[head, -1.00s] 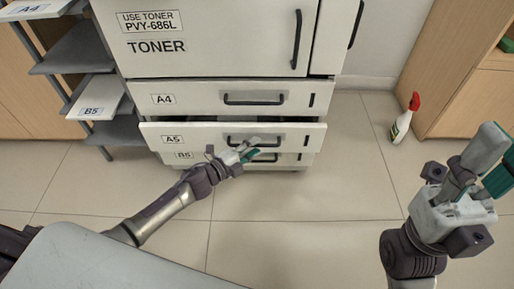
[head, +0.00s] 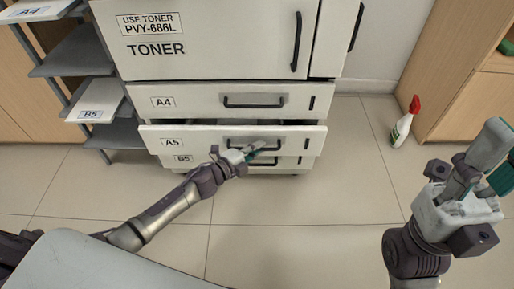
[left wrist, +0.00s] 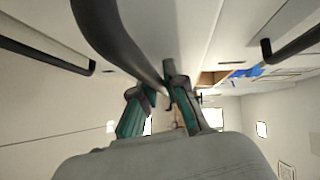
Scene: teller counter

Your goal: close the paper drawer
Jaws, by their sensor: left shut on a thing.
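The paper drawer labelled A5 (head: 200,141) stands out from the white machine, and a dark gap shows above its front. My left gripper (head: 258,149) is at its dark bar handle (head: 232,142), shut on it, and hides part of it. In the left wrist view, the dark curved handle (left wrist: 115,35) runs between the two teal-padded fingers of the gripper (left wrist: 160,98). My right gripper (head: 490,165) is raised at the right, empty, with its fingers apart, away from the drawer.
Drawer A4 (head: 200,101) above looks flush; drawer B5 (head: 215,162) is below, mostly hidden. A shelf rack (head: 75,60) with labelled paper stands left. A spray bottle (head: 404,124) stands on the floor near a wooden cabinet (head: 470,100). The tiled floor in front is clear.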

